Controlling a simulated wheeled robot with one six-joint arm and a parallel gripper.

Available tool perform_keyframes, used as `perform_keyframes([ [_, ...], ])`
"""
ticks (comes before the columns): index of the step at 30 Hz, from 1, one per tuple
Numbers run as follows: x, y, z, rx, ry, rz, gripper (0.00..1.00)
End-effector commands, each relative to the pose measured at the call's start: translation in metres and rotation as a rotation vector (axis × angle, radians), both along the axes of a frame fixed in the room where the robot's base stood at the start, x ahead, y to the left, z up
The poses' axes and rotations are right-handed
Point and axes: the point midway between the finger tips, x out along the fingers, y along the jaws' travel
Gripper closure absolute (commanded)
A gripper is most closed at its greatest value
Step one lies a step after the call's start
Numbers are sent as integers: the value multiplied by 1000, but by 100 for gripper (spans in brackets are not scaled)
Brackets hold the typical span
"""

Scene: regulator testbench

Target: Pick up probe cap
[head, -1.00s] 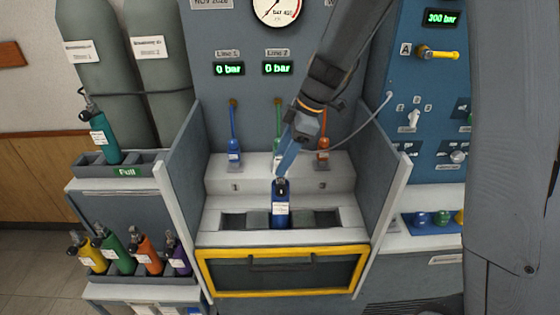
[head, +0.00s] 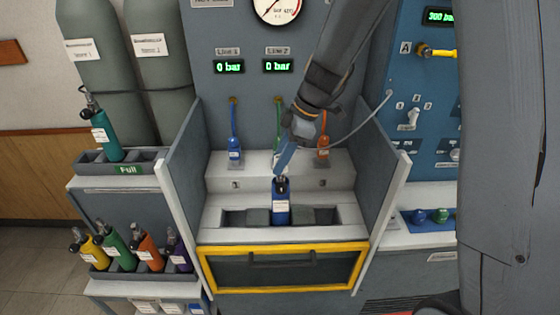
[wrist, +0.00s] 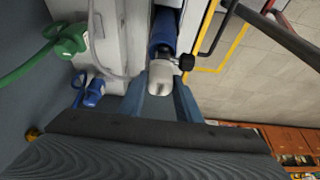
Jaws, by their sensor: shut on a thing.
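My gripper (head: 281,166) points down over the blue bottle (head: 281,213), which stands upright in the bench slot. In the wrist view, the two blue fingers (wrist: 160,92) are shut on a small pale cap (wrist: 161,76), which I take for the probe cap. The cap lines up with the top of the blue bottle (wrist: 164,28), by its dark knob (wrist: 186,62). I cannot tell whether the cap still touches the bottle's valve. In the head view the cap is too small to make out clearly.
Side walls (head: 182,165) flank the bench, with a yellow-framed door (head: 283,268) in front. Blue (head: 235,147) and orange (head: 323,145) hose connectors stand behind the bottle; a green one is partly hidden. Several coloured bottles (head: 133,250) stand on the left rack.

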Motion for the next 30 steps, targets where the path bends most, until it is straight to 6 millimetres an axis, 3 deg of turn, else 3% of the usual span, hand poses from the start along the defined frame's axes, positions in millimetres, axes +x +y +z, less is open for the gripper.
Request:
perform_keyframes([
  [18,1,0,90,0,-4,0,96],
  [30,0,0,99,0,-1,0,96],
])
